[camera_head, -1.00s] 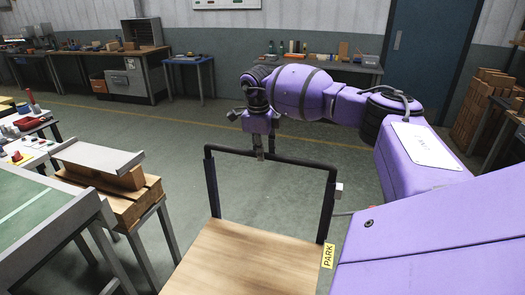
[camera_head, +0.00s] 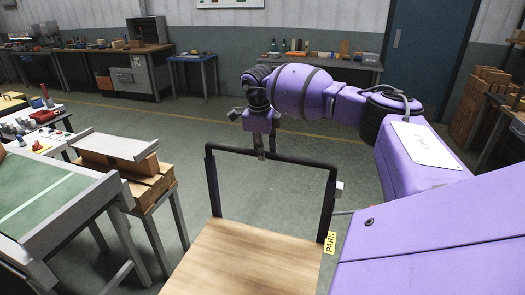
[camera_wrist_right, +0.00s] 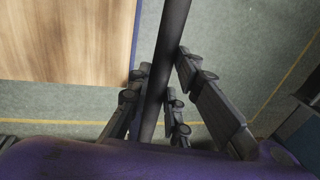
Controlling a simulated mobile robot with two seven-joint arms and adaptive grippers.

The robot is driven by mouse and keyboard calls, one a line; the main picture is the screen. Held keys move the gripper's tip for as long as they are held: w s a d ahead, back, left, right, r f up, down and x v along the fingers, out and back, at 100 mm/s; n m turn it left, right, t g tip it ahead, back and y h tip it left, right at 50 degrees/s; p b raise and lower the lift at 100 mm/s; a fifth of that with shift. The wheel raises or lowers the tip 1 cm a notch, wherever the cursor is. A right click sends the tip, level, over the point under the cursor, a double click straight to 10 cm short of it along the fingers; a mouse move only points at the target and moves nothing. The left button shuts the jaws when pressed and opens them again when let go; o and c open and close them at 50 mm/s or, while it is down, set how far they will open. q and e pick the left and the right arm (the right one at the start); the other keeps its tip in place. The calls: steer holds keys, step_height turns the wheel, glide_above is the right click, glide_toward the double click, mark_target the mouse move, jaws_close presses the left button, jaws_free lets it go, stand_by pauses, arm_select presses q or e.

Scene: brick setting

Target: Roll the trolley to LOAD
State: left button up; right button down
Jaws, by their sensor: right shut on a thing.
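The trolley has a flat wooden deck (camera_head: 245,262) and a dark upright handle frame (camera_head: 213,185) at its far end. My right gripper (camera_head: 262,150) reaches over the far end and is shut on the top bar of the handle. In the right wrist view, the fingers (camera_wrist_right: 158,105) lie on both sides of the dark bar (camera_wrist_right: 165,60), with the deck (camera_wrist_right: 60,40) at upper left. A yellow PARK label (camera_head: 330,243) shows beside the deck's right edge. No LOAD marking is in view. My left gripper is not in view.
A green-topped table (camera_head: 45,195) and a stand with wooden blocks (camera_head: 150,185) are close on the left. Workbenches (camera_head: 320,65) line the back wall. Stacked bricks (camera_head: 475,105) are at the right. Open floor (camera_head: 185,130) lies beyond the handle.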

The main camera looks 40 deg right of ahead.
steer(key=shift+a+f, duration=0.2)
steer(key=shift+a, duration=0.1)
steer(key=c, duration=1.6)
jaws_free()
steer(key=shift+s+r, duration=0.1)
steer(key=shift+r, duration=0.15)
steer(key=v, duration=1.1)
steer(key=shift+r, duration=0.4)
